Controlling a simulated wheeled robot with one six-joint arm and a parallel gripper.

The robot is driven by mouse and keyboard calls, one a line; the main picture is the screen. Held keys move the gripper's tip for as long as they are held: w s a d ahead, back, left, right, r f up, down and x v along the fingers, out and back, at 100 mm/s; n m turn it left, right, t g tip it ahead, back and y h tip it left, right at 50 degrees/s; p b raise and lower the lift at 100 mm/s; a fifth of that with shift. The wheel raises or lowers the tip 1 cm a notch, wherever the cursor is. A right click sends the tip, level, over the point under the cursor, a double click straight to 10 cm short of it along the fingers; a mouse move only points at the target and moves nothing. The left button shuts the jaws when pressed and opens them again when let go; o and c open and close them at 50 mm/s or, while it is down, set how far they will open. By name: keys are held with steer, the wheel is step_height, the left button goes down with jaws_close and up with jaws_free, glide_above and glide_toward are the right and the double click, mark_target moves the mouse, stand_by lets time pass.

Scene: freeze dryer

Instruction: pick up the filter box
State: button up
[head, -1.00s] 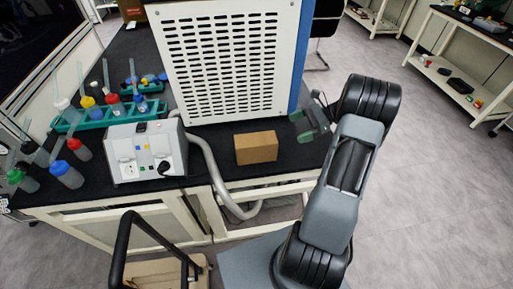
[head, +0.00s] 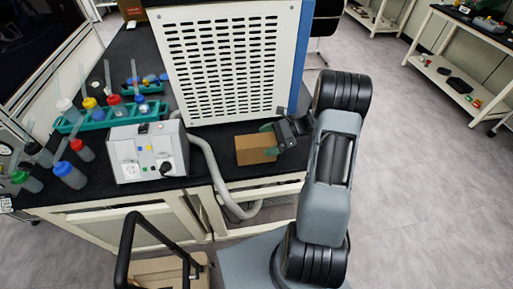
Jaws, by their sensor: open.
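The filter box (head: 252,150) is a small brown carton. It sits on the black bench top in front of the slotted white panel, near the bench's front edge. My gripper (head: 270,140) is open at the box's right end. Its greenish fingers overlap the right part of the box in this view, one near the top back edge and one near the front. Part of the box's right end is hidden by the gripper. I cannot tell whether the fingers touch it.
The freeze dryer (head: 228,65) with its slotted panel stands close behind the box. A grey power unit (head: 148,150) and a grey hose (head: 212,170) are to the left. Green racks (head: 98,118) and coloured-cap bottles stand further left. Open floor lies to the right.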

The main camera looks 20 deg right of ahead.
steer(key=shift+a+f, duration=0.15)
steer(key=shift+a, duration=0.1)
steer(key=shift+c, duration=0.2)
steer(key=c, duration=1.2)
